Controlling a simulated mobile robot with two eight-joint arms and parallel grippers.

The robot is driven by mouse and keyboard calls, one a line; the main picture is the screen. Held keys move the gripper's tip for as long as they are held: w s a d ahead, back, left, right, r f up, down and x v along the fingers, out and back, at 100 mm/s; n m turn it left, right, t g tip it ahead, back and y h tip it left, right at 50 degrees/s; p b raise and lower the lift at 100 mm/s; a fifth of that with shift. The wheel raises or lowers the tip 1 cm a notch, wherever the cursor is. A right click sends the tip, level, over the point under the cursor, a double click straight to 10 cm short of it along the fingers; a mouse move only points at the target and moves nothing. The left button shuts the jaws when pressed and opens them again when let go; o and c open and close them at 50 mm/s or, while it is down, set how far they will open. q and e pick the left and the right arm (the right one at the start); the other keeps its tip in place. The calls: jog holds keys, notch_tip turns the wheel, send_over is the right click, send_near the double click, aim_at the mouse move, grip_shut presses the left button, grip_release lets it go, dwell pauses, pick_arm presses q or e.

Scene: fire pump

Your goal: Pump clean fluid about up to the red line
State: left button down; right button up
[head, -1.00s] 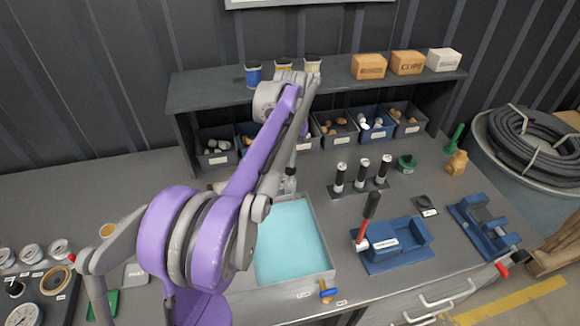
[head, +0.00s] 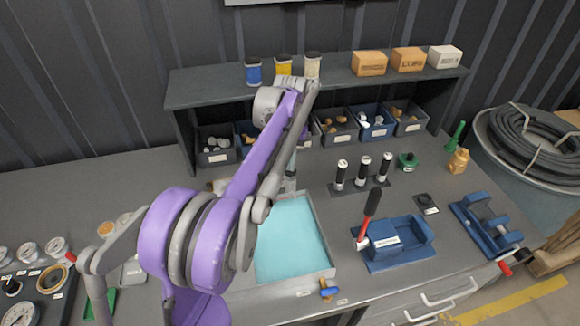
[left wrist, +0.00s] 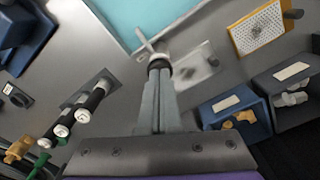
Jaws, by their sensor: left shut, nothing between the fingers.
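A blue unit (head: 397,243) with an upright black-and-red lever (head: 369,213) stands right of the turquoise-lined tray (head: 330,262); I cannot tell whether it is the pump. My left gripper (left wrist: 158,75) is shut and empty, pointing down behind the tray's back edge. In the left wrist view, a small fitting with a pale cross-shaped top and dark collar (left wrist: 157,58) is at its fingertips; I cannot tell whether they touch. In the head view my left gripper (head: 290,180) is partly hidden by my arm. No red line can be made out. My right gripper is not in view.
Blue, yellow and pale jars (head: 312,66) stand on the shelf (head: 215,84) above several parts bins. Black cylinders (head: 363,172) stand right of the tray. A blue vise-like tool (head: 487,226) is at the right edge. Gauges (head: 52,279) lie at the left.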

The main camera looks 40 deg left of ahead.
pick_arm(q)
jog(key=shift+f, duration=0.45)
jog(key=shift+r, duration=0.2)
jog(key=shift+r+p, duration=0.7)
jog(key=shift+r, duration=0.75)
jog(key=shift+f, duration=0.15)
jog(key=shift+f+b, duration=0.8)
jog(key=shift+f, duration=0.75)
jog(key=shift+r, duration=0.25)
